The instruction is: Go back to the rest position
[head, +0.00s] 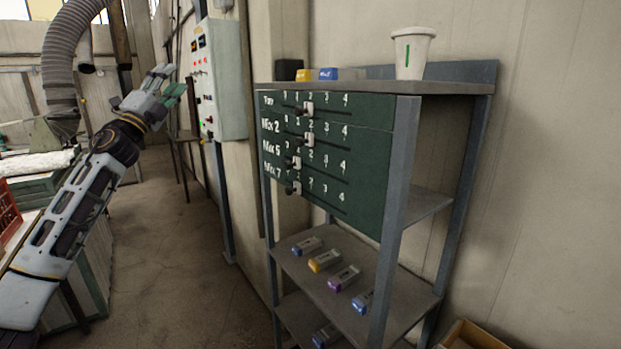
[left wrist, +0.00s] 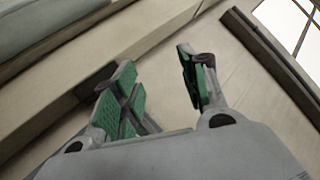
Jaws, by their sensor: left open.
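My left arm comes in from the left in the head view, raised and angled up to the right. Its gripper (head: 162,88) is open, with green pads on the fingers, and holds nothing. In the left wrist view the open gripper (left wrist: 160,85) has a clear gap between its fingers, with only a pale wall behind. The gripper is in the air, left of a grey control box (head: 217,80). My right gripper is not in view. No ladle shows in either view.
A metal shelf rack (head: 392,200) stands right of centre with a green slider board (head: 340,135). A white cup (head: 412,53) stands on top. Several small coloured blocks (head: 343,278) lie on a lower shelf. A ribbed hose (head: 62,60) hangs at left. The floor (head: 185,260) between is clear.

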